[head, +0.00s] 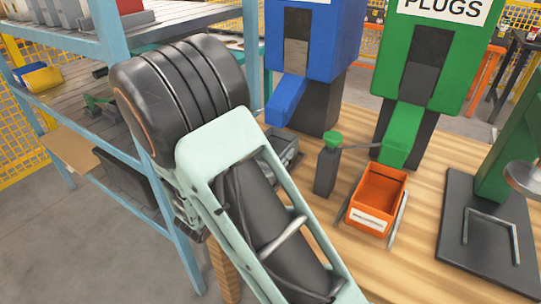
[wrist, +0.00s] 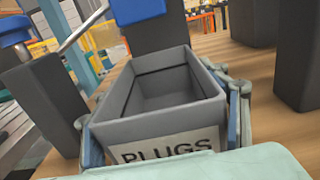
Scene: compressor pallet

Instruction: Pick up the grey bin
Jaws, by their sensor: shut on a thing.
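The grey bin (wrist: 155,128) is an open-topped, empty-looking box with a white front label reading PLUGS. It fills the middle of the wrist view. My gripper (wrist: 164,122) is shut on it, with one finger against each side wall. In the head view the bin (head: 284,149) stands partly hidden behind my arm, below the blue dispenser. I cannot tell whether its base touches the wooden table.
A blue dispenser (head: 314,45) and a green dispenser (head: 430,60) stand behind. An orange bin (head: 375,190) sits to the right, past a dark post with a green top (head: 328,168). A blue-framed shelf (head: 90,148) is at left.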

